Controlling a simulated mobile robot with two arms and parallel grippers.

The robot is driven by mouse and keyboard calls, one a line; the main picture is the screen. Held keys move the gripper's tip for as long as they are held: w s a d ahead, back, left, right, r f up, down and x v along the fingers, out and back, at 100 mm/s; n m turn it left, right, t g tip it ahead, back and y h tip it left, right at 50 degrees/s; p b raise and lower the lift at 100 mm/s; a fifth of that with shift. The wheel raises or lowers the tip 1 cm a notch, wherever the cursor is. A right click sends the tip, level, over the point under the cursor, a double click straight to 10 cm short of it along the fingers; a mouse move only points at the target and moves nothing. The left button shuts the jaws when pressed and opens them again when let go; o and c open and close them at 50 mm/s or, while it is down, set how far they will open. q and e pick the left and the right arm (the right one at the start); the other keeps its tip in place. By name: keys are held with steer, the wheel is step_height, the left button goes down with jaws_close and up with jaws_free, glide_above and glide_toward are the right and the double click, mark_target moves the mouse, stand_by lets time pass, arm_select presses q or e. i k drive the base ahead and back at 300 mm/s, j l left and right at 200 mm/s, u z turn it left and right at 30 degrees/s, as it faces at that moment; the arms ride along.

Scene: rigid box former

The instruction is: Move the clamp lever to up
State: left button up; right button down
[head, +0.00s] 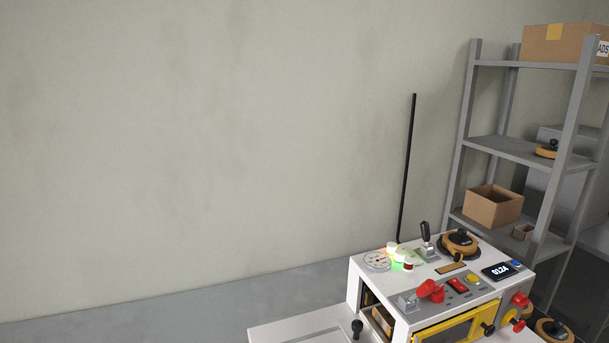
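The box former (360,285) stands at the lower right, a white machine with controls on its top. A lever with a black grip (424,232) stands roughly upright on a grey bracket at the top's back. A red-handled lever (432,291) sits low on a grey bracket near the front of the top. A black knob on a stem (357,327) stands by the machine's left side. No readable label shows which of these is the clamp lever. Neither of my grippers is in view.
The top also holds a dial (377,261), lit indicator lights, an orange-brown round part (460,243), a red switch (457,285) and a display (498,271). A yellow-framed door (455,328) is at the front. A grey shelf rack (508,150) with boxes stands behind right.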

mark_target(429, 285)
steer(key=i+z, duration=0.1)
steer(key=z, duration=0.3)
steer(key=i+j+z, duration=0.15)
steer(key=z, duration=0.3)
